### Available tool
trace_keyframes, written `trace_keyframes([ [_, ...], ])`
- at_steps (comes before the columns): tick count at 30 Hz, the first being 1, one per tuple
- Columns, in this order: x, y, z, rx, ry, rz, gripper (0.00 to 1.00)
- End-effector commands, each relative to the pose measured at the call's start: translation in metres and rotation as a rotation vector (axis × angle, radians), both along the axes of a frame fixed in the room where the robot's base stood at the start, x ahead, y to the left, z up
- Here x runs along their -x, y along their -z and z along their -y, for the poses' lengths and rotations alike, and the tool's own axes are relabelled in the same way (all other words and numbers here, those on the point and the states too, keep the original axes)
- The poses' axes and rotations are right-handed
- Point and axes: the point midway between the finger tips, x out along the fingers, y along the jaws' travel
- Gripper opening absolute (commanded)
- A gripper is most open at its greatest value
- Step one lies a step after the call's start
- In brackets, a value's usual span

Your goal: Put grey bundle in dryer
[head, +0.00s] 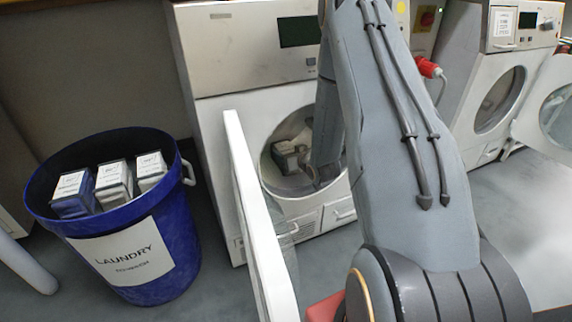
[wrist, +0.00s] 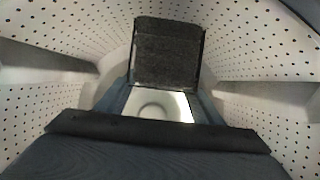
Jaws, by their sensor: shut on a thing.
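The bundle stands out in front of the jaws, with perforated drum wall (wrist: 60,75) on both sides in the wrist view. In the head view a dark grey shape, seemingly the bundle (head: 287,160), shows in the round opening beside my arm. My arm partly covers the opening and hides the fingers there. I cannot tell whether the bundle touches the drum. The dryer's door (head: 250,215) stands open toward me.
A blue laundry bin (head: 190,235) with several labelled bundles (head: 114,183) stands left of the dryer. The open door edge is close to my arm's left side. Another dryer (head: 472,70) with an open door (head: 555,105) stands at right.

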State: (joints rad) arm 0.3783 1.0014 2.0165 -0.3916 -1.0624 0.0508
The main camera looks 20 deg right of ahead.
Motion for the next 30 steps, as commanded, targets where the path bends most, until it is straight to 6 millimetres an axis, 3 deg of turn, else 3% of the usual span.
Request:
trace_keyframes([
  [9, -0.001, 0.037, -0.002, -0.001, -0.003, 0.001, 0.31],
  [30, -0.001, 0.05, -0.004, 0.0, -0.005, 0.001, 0.31],
])
